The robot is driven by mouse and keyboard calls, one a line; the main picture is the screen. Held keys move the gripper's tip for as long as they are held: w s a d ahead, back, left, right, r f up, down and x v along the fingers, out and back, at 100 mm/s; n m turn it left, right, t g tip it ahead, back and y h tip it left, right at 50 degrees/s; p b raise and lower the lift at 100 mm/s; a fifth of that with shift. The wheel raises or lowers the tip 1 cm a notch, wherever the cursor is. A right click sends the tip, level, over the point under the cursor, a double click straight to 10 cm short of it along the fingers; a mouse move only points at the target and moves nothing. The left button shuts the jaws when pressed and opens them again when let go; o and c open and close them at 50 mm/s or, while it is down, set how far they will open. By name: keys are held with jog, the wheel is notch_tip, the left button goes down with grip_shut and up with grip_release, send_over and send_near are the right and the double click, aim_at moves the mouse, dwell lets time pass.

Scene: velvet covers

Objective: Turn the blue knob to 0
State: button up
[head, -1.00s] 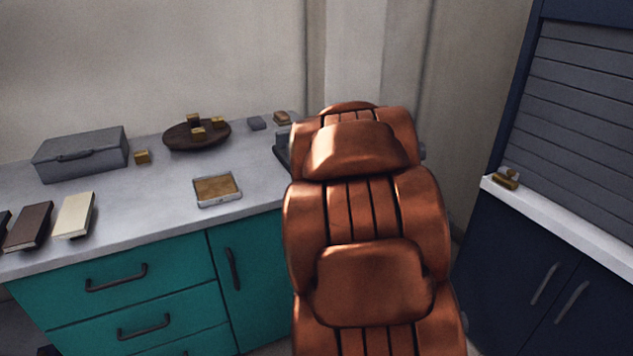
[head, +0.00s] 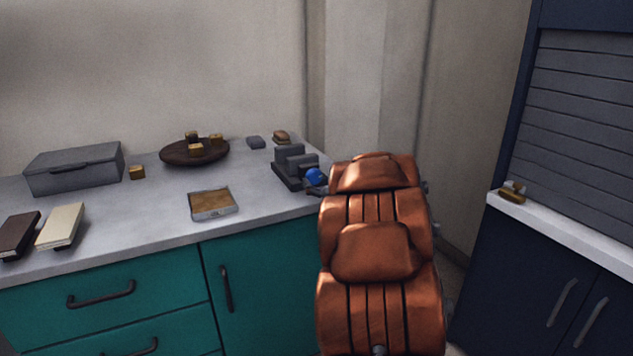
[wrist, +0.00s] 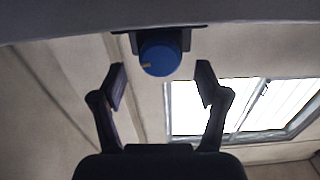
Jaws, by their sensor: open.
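The blue knob (head: 315,175) is on the right side of a dark grey block-like device (head: 291,170) at the counter's right end. In the wrist view the round blue knob (wrist: 161,54) sits in front of its dark mount, with a small yellowish mark at its left edge. My gripper (wrist: 161,72) is open, with one finger to each side of the knob in the picture. Neither finger visibly touches it. I cannot tell how far the fingertips are from it. No scale or digits can be read.
The grey counter (head: 130,225) holds a grey case (head: 75,170), a brown bowl (head: 190,154) with small blocks, a framed brown tile (head: 212,203) and two books. A navy cabinet (head: 540,285) stands at the right. The counter's middle has free room.

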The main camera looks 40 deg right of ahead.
aim_at(313, 176)
jog(key=shift+x, duration=1.4)
jog(key=shift+c, duration=0.4)
jog(key=c, duration=1.1)
